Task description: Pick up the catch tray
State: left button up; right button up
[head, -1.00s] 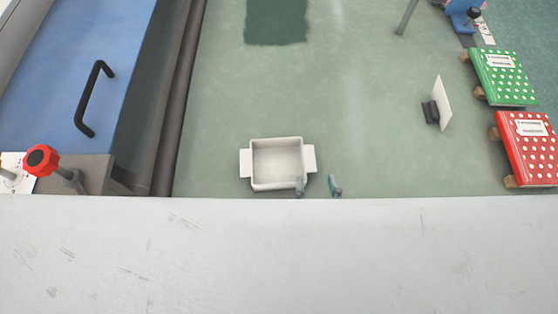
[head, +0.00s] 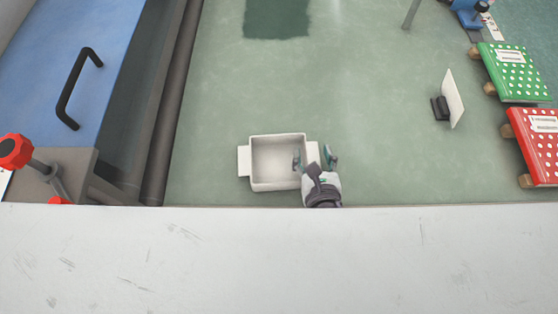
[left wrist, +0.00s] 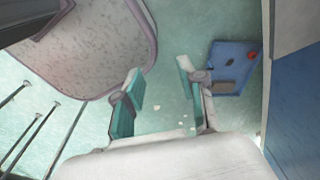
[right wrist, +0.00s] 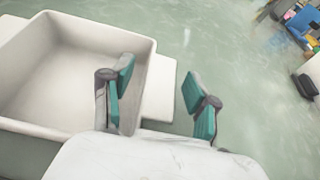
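The catch tray (head: 262,181) is a white, empty, open-topped box with a flat tab handle on its left and right sides. It sits on the green floor in the head view, just beyond the pale front edge. My right gripper (head: 314,158) is open at the tray's right side, with one finger over the inside and the other outside. In the right wrist view, the open fingers (right wrist: 157,95) show near the tray's side tab (right wrist: 160,98). My left gripper (left wrist: 160,95) is open and empty in the left wrist view, and the tray is not in that view.
A blue panel with a black handle (head: 70,88) stands at left, near a red knob (head: 15,151). Green (head: 512,72) and red (head: 537,145) dotted packs lie at right, beside a small white card on a dark stand (head: 453,98). The floor between the tray and card is clear.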

grip_shut()
